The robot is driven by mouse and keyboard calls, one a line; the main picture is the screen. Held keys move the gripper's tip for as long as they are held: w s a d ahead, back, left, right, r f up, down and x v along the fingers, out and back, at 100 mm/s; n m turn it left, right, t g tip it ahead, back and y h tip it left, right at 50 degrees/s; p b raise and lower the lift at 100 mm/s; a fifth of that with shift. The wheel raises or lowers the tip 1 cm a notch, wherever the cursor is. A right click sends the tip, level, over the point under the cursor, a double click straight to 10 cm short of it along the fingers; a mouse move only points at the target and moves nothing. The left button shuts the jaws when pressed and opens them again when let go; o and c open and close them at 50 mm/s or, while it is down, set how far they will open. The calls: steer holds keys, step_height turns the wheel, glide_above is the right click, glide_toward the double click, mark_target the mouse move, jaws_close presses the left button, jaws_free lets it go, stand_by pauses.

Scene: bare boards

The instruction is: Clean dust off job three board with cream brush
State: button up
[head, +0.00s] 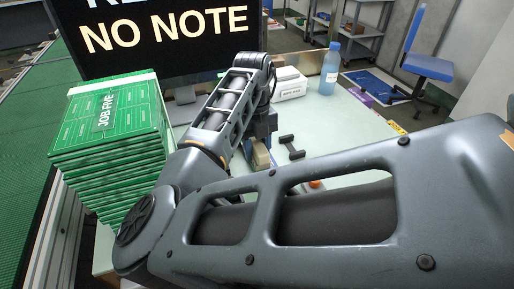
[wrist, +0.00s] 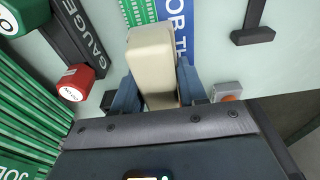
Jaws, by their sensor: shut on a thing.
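My gripper (wrist: 156,88) is shut on the cream brush (wrist: 152,55), a pale block between its two blue fingers. In the head view my gripper is partly hidden by my own arm, and a bit of the cream brush (head: 260,157) shows below it. The brush and the frame edge hide most of that board. I cannot tell whether the brush touches it, and no dust can be made out.
A tall stack of green boards marked JOB FIVE (head: 112,125) stands left; its edges show in the wrist view (wrist: 30,100). A black gauge (wrist: 85,35), a red block (wrist: 76,82), a black tool (wrist: 253,36) and a grey button box (wrist: 228,93) lie nearby. A blue bottle (head: 330,65) stands behind.

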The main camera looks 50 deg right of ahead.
steer(key=shift+w, duration=0.1)
stand_by(0.5)
steer(key=shift+w+d+b, duration=0.4)
steer(key=shift+w+d, duration=0.45)
steer(key=shift+w, duration=0.3)
steer(key=shift+s+a, duration=0.5)
steer(key=shift+s, duration=0.2)
steer(key=shift+p, duration=0.3)
steer(key=shift+r, duration=0.1)
